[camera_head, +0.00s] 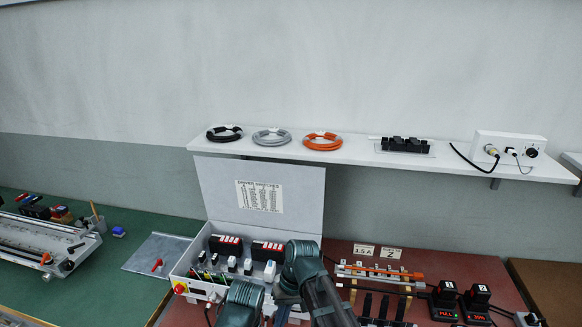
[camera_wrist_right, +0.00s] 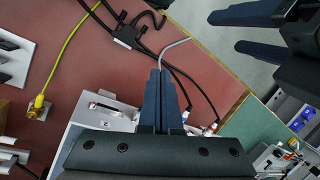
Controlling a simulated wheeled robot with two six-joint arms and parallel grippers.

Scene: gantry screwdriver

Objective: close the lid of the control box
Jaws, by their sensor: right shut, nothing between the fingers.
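The control box (camera_head: 186,267) stands in the head view at lower centre. Its grey lid (camera_head: 222,190) is up, leaning back, with a printed chart on its inside. Black and white switch parts show inside the open box. My dark arm links cover its front right part. In the right wrist view my right gripper (camera_wrist_right: 161,74) is shut and empty, and a pale box surface lies below it, probably part of the control box. My left gripper (camera_wrist_right: 255,34) shows at the top right of that view, fingers apart and empty. I cannot make out either gripper's fingertips in the head view.
A wall shelf (camera_head: 352,156) with cable coils hangs behind the lid. A clear pouch (camera_head: 150,256) lies left of the box on the green mat. A terminal rail (camera_head: 375,272) and black displays (camera_head: 446,300) stand to the right. Black cables (camera_wrist_right: 140,35) lie near the right gripper.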

